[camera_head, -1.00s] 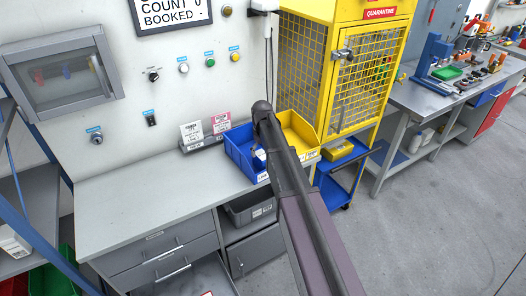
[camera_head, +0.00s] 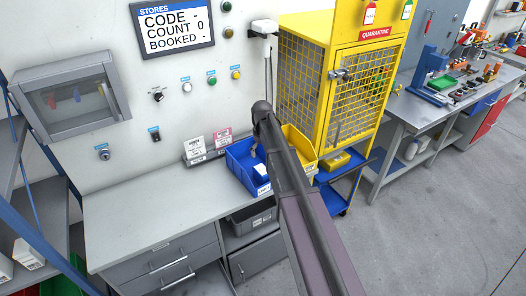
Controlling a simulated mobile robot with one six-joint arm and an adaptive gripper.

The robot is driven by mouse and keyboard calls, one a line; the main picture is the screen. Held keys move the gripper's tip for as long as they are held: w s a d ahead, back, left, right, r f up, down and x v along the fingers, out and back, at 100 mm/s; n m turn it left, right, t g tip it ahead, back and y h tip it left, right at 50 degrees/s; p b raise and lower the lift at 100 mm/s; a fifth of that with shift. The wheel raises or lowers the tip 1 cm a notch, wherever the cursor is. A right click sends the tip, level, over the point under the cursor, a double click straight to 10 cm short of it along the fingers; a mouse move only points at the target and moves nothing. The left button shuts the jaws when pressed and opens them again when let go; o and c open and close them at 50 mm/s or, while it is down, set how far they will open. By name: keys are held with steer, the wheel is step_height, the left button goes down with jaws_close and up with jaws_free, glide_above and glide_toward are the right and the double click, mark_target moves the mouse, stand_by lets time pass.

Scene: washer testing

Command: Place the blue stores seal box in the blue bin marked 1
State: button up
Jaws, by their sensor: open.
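The blue bin (camera_head: 238,166) stands at the right end of the grey counter, beside a yellow bin (camera_head: 304,148). Its front label is too small to read. My arm crosses the view from the bottom to above the bins. Only a small grey part of my gripper (camera_head: 255,151) shows beside the arm, over the blue bin. It is open and appears apart from the box.
The counter (camera_head: 150,205) is clear to the left. A yellow mesh quarantine cabinet (camera_head: 350,100) is at the right. A wall screen (camera_head: 172,28) reads count 0. A blue cart (camera_head: 335,197) stands below the cabinet.

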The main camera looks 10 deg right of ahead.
steer(key=shift+r+p, duration=0.45)
steer(key=shift+r, duration=0.25)
steer(key=s+m, duration=0.4)
steer(key=s, duration=2.2)
steer(key=shift+a+m, duration=0.3)
steer(key=shift+a, duration=0.15)
steer(key=shift+f+b, duration=0.45)
steer(key=shift+r, duration=0.1)
steer(key=c, duration=0.5)
steer(key=shift+c, duration=0.5)
steer(key=shift+a, duration=0.15)
